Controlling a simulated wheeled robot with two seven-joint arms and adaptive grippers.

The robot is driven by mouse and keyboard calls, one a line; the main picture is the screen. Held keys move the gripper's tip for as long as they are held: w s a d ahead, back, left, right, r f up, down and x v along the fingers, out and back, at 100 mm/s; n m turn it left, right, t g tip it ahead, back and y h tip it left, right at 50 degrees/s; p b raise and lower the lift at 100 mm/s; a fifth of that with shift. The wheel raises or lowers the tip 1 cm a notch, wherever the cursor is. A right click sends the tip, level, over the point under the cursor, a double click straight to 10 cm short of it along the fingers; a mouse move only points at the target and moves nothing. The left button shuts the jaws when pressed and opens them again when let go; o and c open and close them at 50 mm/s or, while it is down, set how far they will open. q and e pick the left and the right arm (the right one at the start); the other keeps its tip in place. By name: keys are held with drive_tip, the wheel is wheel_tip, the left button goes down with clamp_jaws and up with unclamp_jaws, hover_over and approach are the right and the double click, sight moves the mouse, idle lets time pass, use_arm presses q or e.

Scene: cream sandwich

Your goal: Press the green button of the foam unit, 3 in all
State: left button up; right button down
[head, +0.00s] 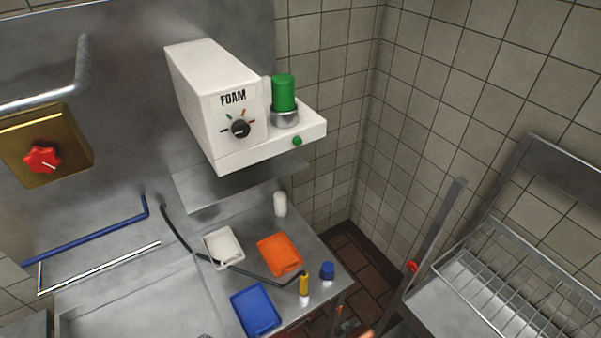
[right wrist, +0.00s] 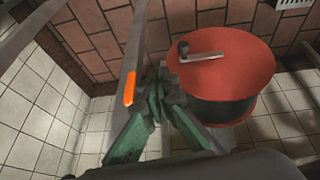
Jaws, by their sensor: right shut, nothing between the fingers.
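The white foam unit (head: 210,95) is mounted on the wall in the head view, with the word FOAM on its front. A small green button (head: 297,141) sits on the front edge of its base. A larger green cylinder (head: 284,93) stands in a metal collar on that base. A black dial (head: 240,129) with coloured marks is on the front face. My right gripper (right wrist: 157,88) shows in the right wrist view, its green fingers brought together and empty, over the floor area and away from the foam unit. My left gripper is not in view.
Below the unit, a steel counter holds a white tray (head: 223,247), an orange tray (head: 280,254), a blue tray (head: 255,309) and small bottles. A wire rack (head: 490,270) stands right. A red-lidded drum (right wrist: 225,60) is near my right gripper. Space before the unit looks clear.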

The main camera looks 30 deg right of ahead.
drive_tip(key=s+f+g+b, duration=0.1)
drive_tip(key=s+f+b, duration=0.1)
drive_tip(key=s+f, duration=0.35)
drive_tip(key=s+f+b, duration=0.1)
drive_tip(key=s+f, duration=0.1)
drive_tip(key=f, duration=0.7)
drive_tip(key=s+f+g+b, duration=0.1)
drive_tip(key=s+f+b, duration=0.15)
drive_tip(key=f, duration=0.45)
drive_tip(key=s+a+f+g+b, duration=0.1)
drive_tip(key=s+f+b, duration=0.3)
drive_tip(key=s+f, duration=1)
drive_tip(key=s+g, duration=0.1)
drive_tip(key=s, duration=0.3)
drive_tip(key=shift+s+f, duration=0.2)
drive_tip(key=shift+f, duration=0.1)
